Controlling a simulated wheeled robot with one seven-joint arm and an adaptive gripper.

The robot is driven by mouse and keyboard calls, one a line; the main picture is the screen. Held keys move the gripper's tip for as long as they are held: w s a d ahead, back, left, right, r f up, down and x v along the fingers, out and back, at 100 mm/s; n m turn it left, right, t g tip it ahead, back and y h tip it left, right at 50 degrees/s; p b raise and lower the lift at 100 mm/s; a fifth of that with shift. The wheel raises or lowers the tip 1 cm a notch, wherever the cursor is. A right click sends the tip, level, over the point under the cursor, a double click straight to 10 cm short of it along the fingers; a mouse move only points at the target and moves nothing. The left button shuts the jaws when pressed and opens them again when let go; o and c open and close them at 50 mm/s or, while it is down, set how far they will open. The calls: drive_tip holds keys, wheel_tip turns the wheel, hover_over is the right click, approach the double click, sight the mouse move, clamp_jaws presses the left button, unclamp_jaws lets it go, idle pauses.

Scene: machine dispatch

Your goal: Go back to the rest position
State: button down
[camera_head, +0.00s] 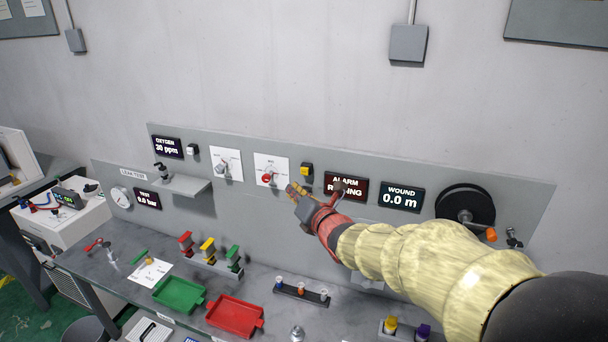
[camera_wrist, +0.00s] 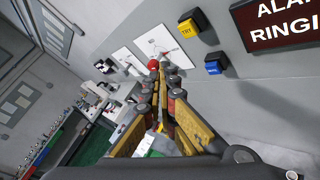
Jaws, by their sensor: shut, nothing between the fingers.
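My gripper (camera_head: 299,193) is shut and empty in front of the grey panel (camera_head: 400,174), just left of the alarm display (camera_head: 345,187), which reads "ALARM RINGING". In the wrist view my gripper (camera_wrist: 158,72) has its fingertips together, pointing toward a red knob on a white plate. The red knob (camera_head: 267,178) shows just left of the fingertips in the head view. I cannot tell whether the fingertips touch the panel. My arm reaches in from the lower right.
The bench below holds a green tray (camera_head: 180,308), a red tray (camera_head: 261,320) and a rack with small bottles (camera_head: 301,290). A shelf (camera_head: 185,186) juts from the panel at left. A black reel (camera_head: 465,202) is at right.

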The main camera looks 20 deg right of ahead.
idle(0.4)
drive_tip(key=s+d+f+m+g+h, duration=0.2)
drive_tip(key=s+d+f+m+g, duration=0.15)
drive_tip(key=s+f+m, duration=0.45)
drive_tip(key=s+d+f+m+g+h, duration=0.2)
drive_tip(key=s+d+f+m+g, duration=0.15)
drive_tip(key=f+m, duration=0.4)
drive_tip(key=s+a+m+g+b, duration=0.1)
drive_tip(key=s+a+m+b, duration=0.2)
drive_tip(key=s+m, duration=0.4)
drive_tip(key=s+a+f+m+g+y+b, duration=0.1)
drive_tip(key=s+m+b, duration=0.5)
drive_tip(key=s, duration=1.4)
drive_tip(key=shift+s+a+f+m+g+b, duration=0.15)
drive_tip(key=shift+a+f+m+g+b, duration=0.15)
drive_tip(key=shift+a+m+g, duration=0.6)
drive_tip(key=shift+a+r, duration=0.1)
